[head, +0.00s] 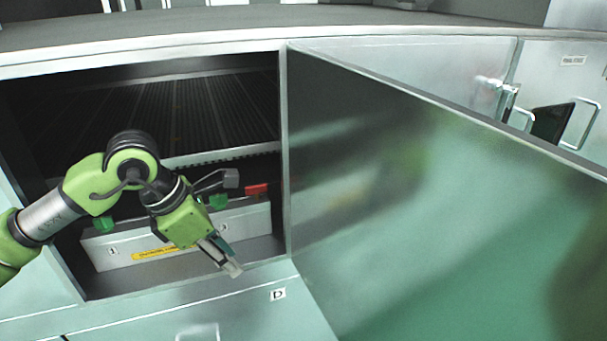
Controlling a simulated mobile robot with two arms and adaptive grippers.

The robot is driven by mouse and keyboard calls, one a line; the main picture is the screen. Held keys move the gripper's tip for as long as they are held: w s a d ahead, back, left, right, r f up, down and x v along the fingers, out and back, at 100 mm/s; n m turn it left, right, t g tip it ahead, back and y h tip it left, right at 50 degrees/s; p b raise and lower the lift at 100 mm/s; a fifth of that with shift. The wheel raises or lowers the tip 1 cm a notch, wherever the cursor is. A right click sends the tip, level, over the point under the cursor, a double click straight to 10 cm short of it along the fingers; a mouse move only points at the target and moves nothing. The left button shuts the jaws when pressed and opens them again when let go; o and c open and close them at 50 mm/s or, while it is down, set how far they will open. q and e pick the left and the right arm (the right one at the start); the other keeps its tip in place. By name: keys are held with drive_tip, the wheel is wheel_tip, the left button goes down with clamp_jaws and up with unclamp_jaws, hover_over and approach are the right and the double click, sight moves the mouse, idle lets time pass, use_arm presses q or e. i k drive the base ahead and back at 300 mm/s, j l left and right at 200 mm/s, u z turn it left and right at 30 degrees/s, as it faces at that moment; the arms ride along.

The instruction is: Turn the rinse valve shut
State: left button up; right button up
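Inside the open cabinet, a pale box-like panel (109,256) with a yellow label (160,253) runs along the bottom. Above its top edge show a green handle (104,224) at the left, another green handle (218,202) and a red handle (257,190) at the right. No readable label tells which one is the rinse valve. My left gripper (228,262) points down and right, in front of the panel's right part and below the red handle, apart from it in the picture. Whether its fingers are open or shut is unclear. My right gripper is out of view.
A large metal door (430,220) stands swung open and fills the right side. The cabinet's upper interior is dark with a ribbed surface (190,105). A "D" tag (278,294) marks the front below the opening. A latch (507,100) and handle (586,122) show at far right.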

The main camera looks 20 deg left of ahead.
sight(255, 190)
drive_tip(key=j+z, duration=0.3)
drive_tip(key=i+j+z, duration=0.1)
drive_tip(key=j+z, duration=0.2)
drive_tip(key=j, duration=0.15)
drive_tip(key=i+j+u, duration=0.35)
drive_tip(key=i+l, duration=0.05)
